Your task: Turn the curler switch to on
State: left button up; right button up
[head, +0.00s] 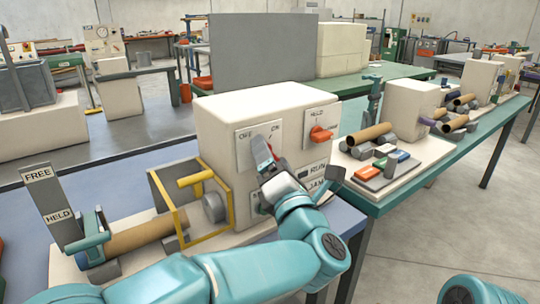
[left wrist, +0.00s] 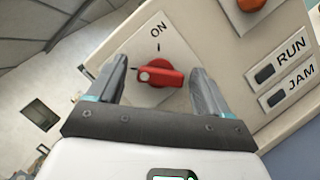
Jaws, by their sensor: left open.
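The curler switch is a red knob (left wrist: 162,76) on a pale square plate (left wrist: 150,45), seen in the left wrist view with "ON" printed above it. The knob lies sideways, its end with a white dot pointing left, not up at the ON mark. My left gripper (left wrist: 158,65) is open, one finger on each side of the knob; I cannot tell whether they touch it. In the head view the plate (head: 244,152) is on the front of a cream machine, and my left gripper (head: 264,152) is in front of it, mostly hiding the knob. My right gripper is out of view.
An orange knob (head: 320,134) marked HELD is to the right on the same cream machine (head: 265,105). RUN and JAM indicators (left wrist: 285,70) are below it. A yellow frame (head: 190,205) and a brown tube (head: 140,236) are to the left.

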pick_arm(q)
jog(key=shift+c, duration=0.4)
jog(key=c, duration=1)
jog(key=shift+o, duration=0.2)
jog(key=shift+r+m, duration=0.1)
jog(key=shift+m, duration=0.3)
jog(key=shift+r+m+g+h+p, duration=0.2)
jog(key=shift+m+g+p, duration=0.7)
jog(key=shift+m+p, duration=2.05)
jog(key=shift+m+g+h+p, duration=0.25)
jog(key=shift+m+g+p, duration=1.15)
jog(key=shift+p, duration=2.55)
jog(key=shift+r+m+g+h+p, duration=0.1)
jog(key=shift+m+g+h+p, duration=0.25)
jog(key=shift+m+p, duration=2.8)
jog(key=shift+n+p, duration=0.3)
